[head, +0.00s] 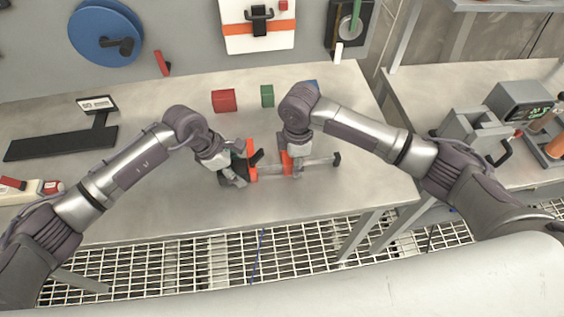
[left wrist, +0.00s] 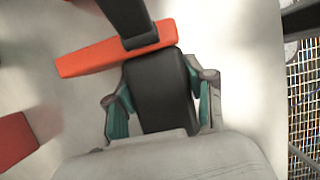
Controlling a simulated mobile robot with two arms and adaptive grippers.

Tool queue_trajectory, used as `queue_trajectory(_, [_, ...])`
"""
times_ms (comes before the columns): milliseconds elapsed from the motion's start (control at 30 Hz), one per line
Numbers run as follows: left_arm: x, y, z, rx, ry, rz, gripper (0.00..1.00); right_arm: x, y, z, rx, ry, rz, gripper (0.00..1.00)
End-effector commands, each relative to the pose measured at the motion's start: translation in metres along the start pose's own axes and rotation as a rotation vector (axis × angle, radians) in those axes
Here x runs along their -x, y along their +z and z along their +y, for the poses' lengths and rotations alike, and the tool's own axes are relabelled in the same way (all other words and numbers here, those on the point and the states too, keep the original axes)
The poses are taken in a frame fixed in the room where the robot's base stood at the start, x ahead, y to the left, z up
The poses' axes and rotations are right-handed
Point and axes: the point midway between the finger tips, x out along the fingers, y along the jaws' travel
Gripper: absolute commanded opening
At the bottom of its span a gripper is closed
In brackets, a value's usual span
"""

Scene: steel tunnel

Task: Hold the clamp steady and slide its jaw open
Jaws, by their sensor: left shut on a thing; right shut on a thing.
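The clamp has an orange fixed jaw (head: 251,160), a grey bar (head: 318,160) with a dark end at its right, and an orange sliding jaw (head: 286,162). It lies across the front middle of the table. My left gripper (head: 236,177) is shut on the clamp's black handle at its left end; the handle (left wrist: 160,92) shows between the fingers (left wrist: 162,108) in the left wrist view, beside the orange jaw. My right gripper (head: 293,168) is shut on the sliding jaw, which it partly hides. A gap separates the two jaws.
A red block (head: 224,101), a green block (head: 267,96) and a partly hidden blue block (head: 313,84) stand behind the clamp. A black stand (head: 62,143) is at the left. The table's (head: 190,220) front strip is clear, above a floor grating (head: 200,264).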

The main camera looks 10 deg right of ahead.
Motion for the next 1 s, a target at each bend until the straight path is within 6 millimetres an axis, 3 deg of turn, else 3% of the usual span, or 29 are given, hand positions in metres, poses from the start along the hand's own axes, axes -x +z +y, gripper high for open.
queue_trajectory(33, [0.000, -0.002, 0.000, 0.001, 0.000, 0.003, 0.12, 0.000, 0.015, 0.001, -0.008, 0.000, -0.006, 0.00])
queue_trajectory(200, [0.001, -0.002, 0.001, 0.001, 0.000, 0.005, 0.12, 0.000, 0.038, 0.000, -0.006, 0.000, -0.006, 0.00])
queue_trajectory(500, [0.001, -0.003, 0.001, 0.002, 0.001, 0.007, 0.12, 0.000, 0.040, 0.000, -0.004, 0.000, -0.006, 0.00])
queue_trajectory(533, [0.001, -0.003, 0.001, 0.002, 0.001, 0.007, 0.12, 0.000, 0.040, 0.000, -0.004, 0.000, -0.006, 0.47])
queue_trajectory(667, [0.001, -0.003, 0.001, 0.003, 0.001, 0.007, 0.12, 0.000, 0.040, 0.000, -0.004, 0.001, -0.005, 0.68])
queue_trajectory(1000, [0.000, -0.002, 0.001, 0.002, 0.001, 0.005, 0.12, 0.002, 0.038, 0.000, -0.002, 0.001, -0.003, 0.71])
